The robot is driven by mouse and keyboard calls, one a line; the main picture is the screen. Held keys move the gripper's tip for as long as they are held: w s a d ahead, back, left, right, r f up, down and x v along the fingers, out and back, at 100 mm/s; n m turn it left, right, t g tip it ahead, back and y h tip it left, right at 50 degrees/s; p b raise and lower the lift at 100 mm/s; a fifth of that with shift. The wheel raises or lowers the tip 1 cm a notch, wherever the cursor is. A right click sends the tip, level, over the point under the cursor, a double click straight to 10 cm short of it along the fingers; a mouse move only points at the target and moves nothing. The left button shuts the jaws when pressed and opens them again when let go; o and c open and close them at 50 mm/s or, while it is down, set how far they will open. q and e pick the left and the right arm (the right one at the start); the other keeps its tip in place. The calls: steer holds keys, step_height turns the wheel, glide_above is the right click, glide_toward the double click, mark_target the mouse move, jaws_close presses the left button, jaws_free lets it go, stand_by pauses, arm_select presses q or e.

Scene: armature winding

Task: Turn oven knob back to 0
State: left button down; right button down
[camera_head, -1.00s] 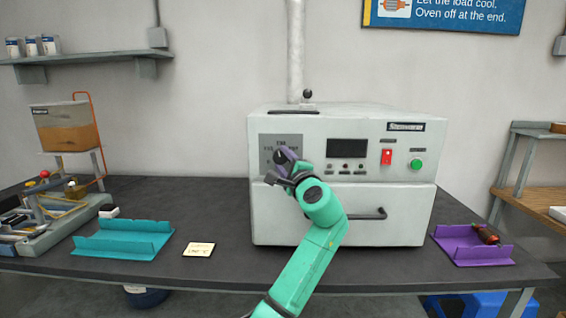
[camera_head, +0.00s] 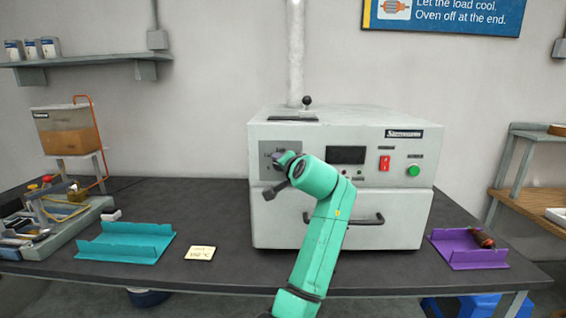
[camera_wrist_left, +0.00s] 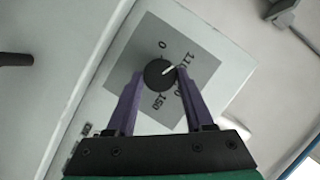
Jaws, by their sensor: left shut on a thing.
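The oven (camera_head: 390,215) is a pale grey box at the back of the bench. Its round black knob (camera_wrist_left: 157,75) shows in the left wrist view on a grey dial plate (camera_wrist_left: 195,52) marked 0, 110 and 150, with one number partly covered. The knob's white pointer is turned toward the 110 side, away from the 0. My left gripper (camera_wrist_left: 160,72) is shut on the knob, one purple finger on each side. In the head view my left gripper (camera_head: 276,172) is at the oven's left front, and my wrist hides the knob.
The oven front has a dark display (camera_head: 346,155), a red switch (camera_head: 384,163), a green button (camera_head: 413,170) and a drawer handle (camera_head: 368,219). A teal tray (camera_head: 125,253) and a note card (camera_head: 200,253) lie left. A purple tray (camera_head: 465,262) lies right.

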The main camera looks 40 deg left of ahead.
arm_select(q)
steer(key=n+h+p, duration=0.1)
steer(key=n, duration=0.1)
steer(key=n+t+h+p, duration=0.1)
steer(key=n+h, duration=0.1)
steer(key=n+t+h+p, duration=0.1)
steer(key=n, duration=0.2)
steer(key=shift+s+a+r, duration=0.15)
steer(key=shift+s+a, duration=0.1)
steer(key=shift+p, duration=0.3)
stand_by(0.4)
steer(key=shift+c, duration=1.4)
jaws_free()
steer(key=b+v, duration=0.3)
steer(key=v, duration=1.1)
steer(key=shift+s+r, duration=0.15)
steer(key=shift+s, duration=0.1)
